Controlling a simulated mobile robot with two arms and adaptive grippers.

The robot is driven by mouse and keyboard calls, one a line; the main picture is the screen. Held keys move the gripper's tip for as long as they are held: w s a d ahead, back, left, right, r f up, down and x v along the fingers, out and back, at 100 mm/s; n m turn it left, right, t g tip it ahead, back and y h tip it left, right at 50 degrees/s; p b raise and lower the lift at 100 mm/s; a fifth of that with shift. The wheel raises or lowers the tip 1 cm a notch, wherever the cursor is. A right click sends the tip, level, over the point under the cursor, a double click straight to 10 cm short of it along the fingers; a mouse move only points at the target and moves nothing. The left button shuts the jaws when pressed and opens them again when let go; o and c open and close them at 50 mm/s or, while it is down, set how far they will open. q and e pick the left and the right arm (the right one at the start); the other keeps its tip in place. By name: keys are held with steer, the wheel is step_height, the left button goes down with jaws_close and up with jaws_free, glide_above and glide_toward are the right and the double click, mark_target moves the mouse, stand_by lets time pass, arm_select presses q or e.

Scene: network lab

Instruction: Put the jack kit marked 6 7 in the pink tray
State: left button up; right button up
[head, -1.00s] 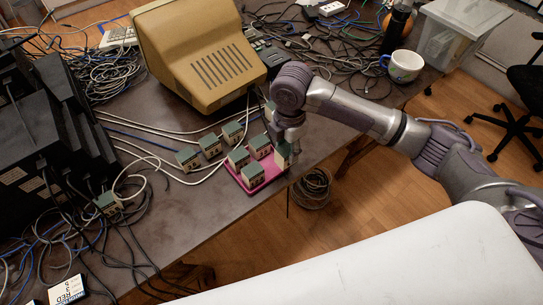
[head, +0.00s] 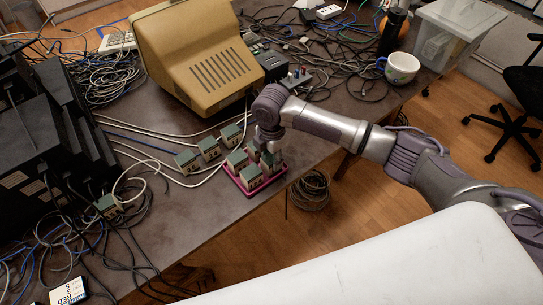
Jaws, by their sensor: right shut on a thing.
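The pink tray (head: 262,187) lies near the front edge of the table and holds several small pale jack kits with green tops. One kit (head: 251,177) stands at its front and another (head: 237,161) at its left. My right gripper (head: 268,143) is over the tray, pointing down, its fingers partly hidden by its own wrist. It is shut on a jack kit (head: 273,163) at the tray's right side. I cannot tell whether this kit touches the tray floor. The marks on the kits are too small to read. My left gripper is not in view.
Several more kits stand left of the tray, one (head: 208,148) among them, with pale cables around them. A beige monitor (head: 195,50) stands behind. Black devices (head: 40,130) fill the left. A mug (head: 399,67) stands at the back right. A cable coil (head: 308,188) lies below the table edge.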

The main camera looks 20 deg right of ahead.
mark_target(271, 158)
steer(key=o, duration=0.9)
step_height(271, 158, up, 12)
steer(key=shift+r, duration=0.1)
